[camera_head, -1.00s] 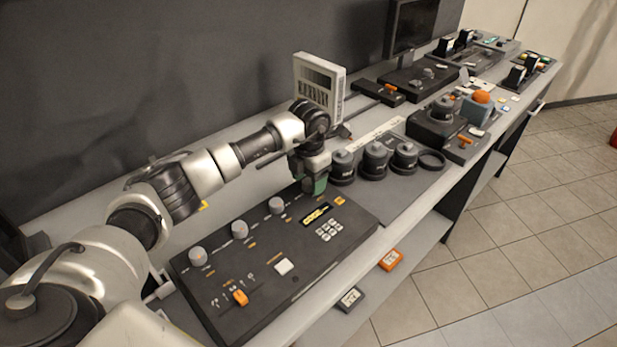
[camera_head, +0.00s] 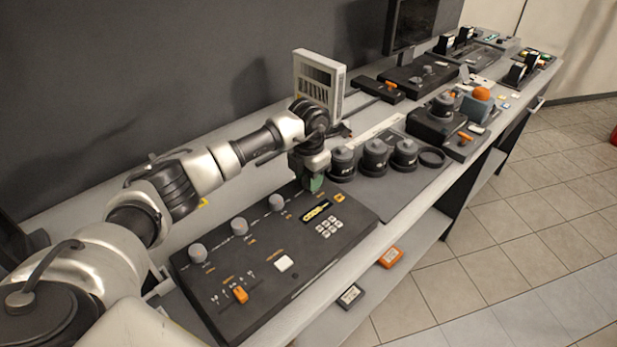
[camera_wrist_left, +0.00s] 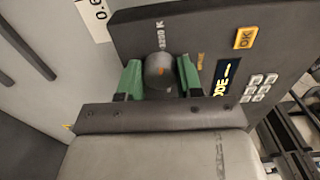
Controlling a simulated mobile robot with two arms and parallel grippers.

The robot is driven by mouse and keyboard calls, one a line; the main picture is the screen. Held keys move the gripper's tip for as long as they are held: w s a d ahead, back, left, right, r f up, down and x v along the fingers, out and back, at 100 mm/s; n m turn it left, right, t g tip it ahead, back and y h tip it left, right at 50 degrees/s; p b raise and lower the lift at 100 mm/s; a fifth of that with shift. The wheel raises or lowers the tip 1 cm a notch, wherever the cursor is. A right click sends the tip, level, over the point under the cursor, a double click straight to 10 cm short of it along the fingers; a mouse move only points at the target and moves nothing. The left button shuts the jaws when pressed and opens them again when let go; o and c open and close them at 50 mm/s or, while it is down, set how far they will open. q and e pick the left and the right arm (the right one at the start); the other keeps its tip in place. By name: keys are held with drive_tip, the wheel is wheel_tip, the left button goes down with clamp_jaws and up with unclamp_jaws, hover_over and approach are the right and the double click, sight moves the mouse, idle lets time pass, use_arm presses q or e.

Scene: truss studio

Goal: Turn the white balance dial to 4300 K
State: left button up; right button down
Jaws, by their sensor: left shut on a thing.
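My left gripper (camera_head: 312,184) reaches down over the far right end of a black control panel (camera_head: 262,277). In the left wrist view its two green fingers stand on either side of a round dark grey dial (camera_wrist_left: 161,72), shut on it. A small white label (camera_wrist_left: 162,36) ending in K is printed on the panel above the dial; its number is hard to read, perhaps 3200. In the head view the dial is hidden by the gripper. My right gripper is not in view.
Three more grey knobs, one of them here (camera_head: 277,202), line the panel's back edge. The panel also has an orange lever (camera_head: 240,294), a white button (camera_head: 284,263), a lit display (camera_head: 316,211) and a keypad (camera_head: 329,227). Several black lens-like cylinders (camera_head: 374,158) stand just right.

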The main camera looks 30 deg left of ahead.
use_arm(q)
drive_tip(key=m+b, duration=0.2)
drive_tip(key=m, duration=0.1)
drive_tip(key=shift+f, duration=0.1)
drive_tip(key=m+b, duration=0.2)
drive_tip(key=m, duration=0.2)
drive_tip(key=m+b, duration=0.2)
drive_tip(key=m, duration=0.2)
drive_tip(key=shift+m+b, duration=0.65)
drive_tip(key=shift+m, duration=1.45)
drive_tip(key=o, duration=0.9)
